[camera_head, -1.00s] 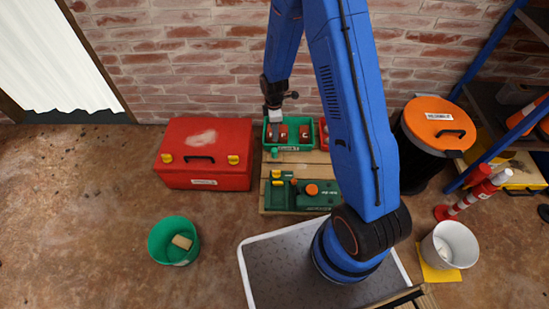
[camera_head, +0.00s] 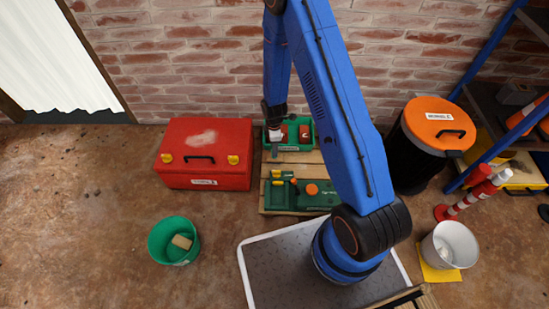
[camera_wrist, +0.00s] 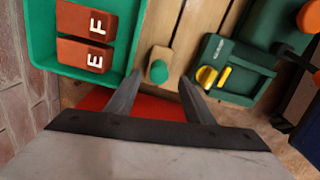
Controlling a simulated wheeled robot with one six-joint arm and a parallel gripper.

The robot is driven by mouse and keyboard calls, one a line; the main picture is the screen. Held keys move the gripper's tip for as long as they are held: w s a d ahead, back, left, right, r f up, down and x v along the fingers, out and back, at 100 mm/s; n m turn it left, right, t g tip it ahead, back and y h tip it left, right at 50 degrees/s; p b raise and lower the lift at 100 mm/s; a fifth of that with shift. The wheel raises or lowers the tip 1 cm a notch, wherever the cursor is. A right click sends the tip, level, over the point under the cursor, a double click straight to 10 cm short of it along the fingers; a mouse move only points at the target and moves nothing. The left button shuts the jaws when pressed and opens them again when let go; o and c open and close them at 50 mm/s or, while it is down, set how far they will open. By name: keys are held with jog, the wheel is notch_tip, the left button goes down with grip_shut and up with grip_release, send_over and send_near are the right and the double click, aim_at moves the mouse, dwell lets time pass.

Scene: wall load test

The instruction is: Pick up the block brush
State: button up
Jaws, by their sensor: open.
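A small tan block with a rounded green knob (camera_wrist: 158,72) lies on the wooden slats in the wrist view and looks like the block brush. In the head view my gripper covers its spot. My gripper (camera_wrist: 160,80) is open, with one finger on each side of the knob in the picture. It also shows in the head view (camera_head: 274,150), pointing down at the near edge of the green tray. I cannot tell the remaining height or whether a finger touches the block. Nothing is held.
A green tray (camera_wrist: 125,62) with red blocks marked E and F (camera_wrist: 83,54) lies close on one side. A green tool case (camera_wrist: 236,70) with yellow latches lies on the other. A red toolbox (camera_head: 205,178) stands left. A green bucket (camera_head: 154,242) holds a tan block.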

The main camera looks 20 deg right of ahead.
aim_at(270, 160)
jog(key=shift+w+f, duration=0.1)
jog(key=shift+f, duration=2.55)
grip_shut()
